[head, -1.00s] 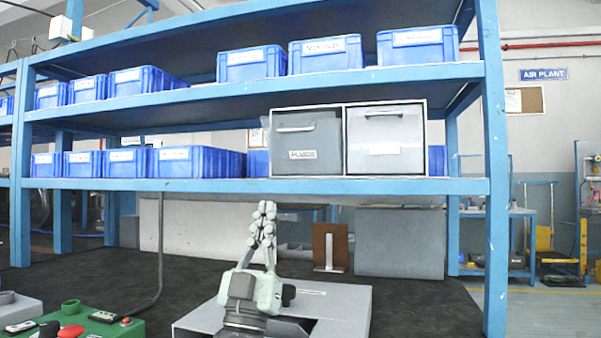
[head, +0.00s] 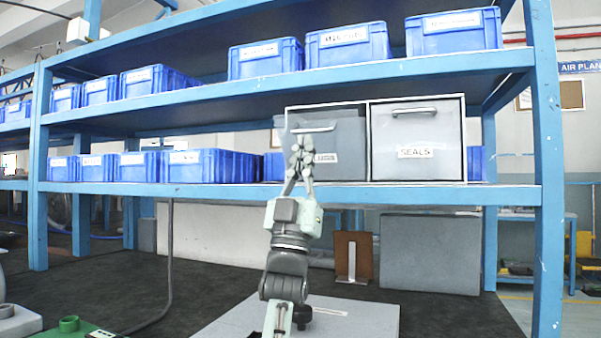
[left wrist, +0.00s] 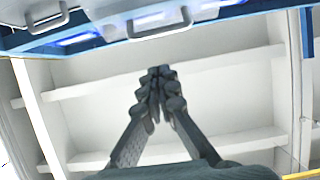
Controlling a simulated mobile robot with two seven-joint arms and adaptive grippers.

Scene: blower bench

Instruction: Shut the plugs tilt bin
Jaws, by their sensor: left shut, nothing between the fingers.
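The plugs tilt bin (head: 346,142) is the grey left-hand one of two bins in a white-edged housing on the middle shelf. Its front leans outward at the top, with its side showing at the left, so it stands tilted open. Its handle (head: 313,127) is near the top, and my fingers partly cover its label (head: 326,158). My left gripper (head: 301,150) is shut and empty, pointing up in front of the bin's lower left front. I cannot tell if it touches. In the left wrist view the shut fingertips (left wrist: 160,75) show below grey bin fronts with handles.
The seals bin (head: 416,142) sits flush beside it on the right. Blue boxes (head: 207,165) line the shelf to the left, and more stand above. The blue shelf edge (head: 430,195) runs just below the bins. A grey box (head: 430,253) stands on the bench below.

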